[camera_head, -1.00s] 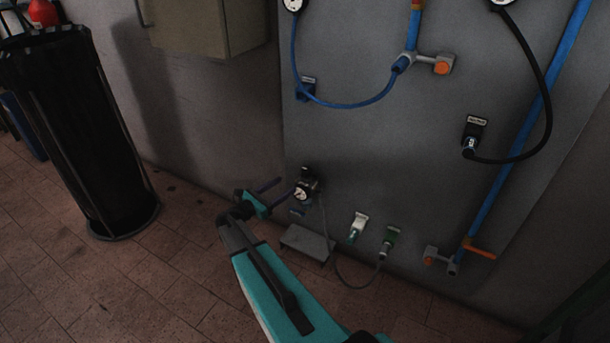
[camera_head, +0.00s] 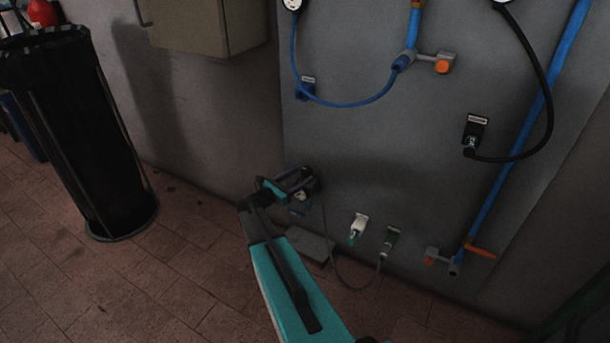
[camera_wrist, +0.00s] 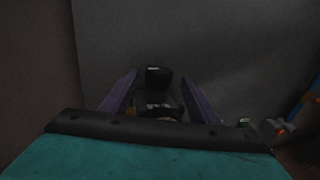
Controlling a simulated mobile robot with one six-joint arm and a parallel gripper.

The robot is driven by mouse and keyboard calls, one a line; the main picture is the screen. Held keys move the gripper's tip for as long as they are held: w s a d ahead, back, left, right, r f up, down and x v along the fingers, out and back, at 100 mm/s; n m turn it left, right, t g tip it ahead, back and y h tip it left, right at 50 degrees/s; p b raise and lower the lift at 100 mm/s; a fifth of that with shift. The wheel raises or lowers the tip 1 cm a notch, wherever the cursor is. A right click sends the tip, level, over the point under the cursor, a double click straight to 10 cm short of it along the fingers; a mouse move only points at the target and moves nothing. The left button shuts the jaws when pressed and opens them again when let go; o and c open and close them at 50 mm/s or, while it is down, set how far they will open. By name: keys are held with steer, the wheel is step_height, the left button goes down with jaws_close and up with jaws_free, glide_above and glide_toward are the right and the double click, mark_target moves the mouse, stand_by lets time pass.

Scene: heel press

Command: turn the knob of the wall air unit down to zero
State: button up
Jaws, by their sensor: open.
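The wall air unit is low on the grey panel, with a round pale gauge (camera_head: 300,196) and a blue lower part (camera_head: 298,210), both partly covered by my gripper in the head view. Its black knob (camera_head: 307,170) is at the top; it also shows in the wrist view (camera_wrist: 158,77). My gripper (camera_head: 305,178) is at the unit, its purple fingers open and pointing at the wall. In the wrist view my gripper (camera_wrist: 158,84) has one finger on each side of the knob, with gaps visible. I cannot read the gauge.
A thin hose (camera_head: 334,250) hangs from the unit to a green fitting (camera_head: 390,240). A white fitting (camera_head: 358,226) is beside it. A grey box (camera_head: 311,246) is below the unit. A black bin (camera_head: 85,140) stands left, with free floor between.

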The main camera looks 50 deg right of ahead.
mark_target(303, 174)
steer(key=shift+d, duration=2.3)
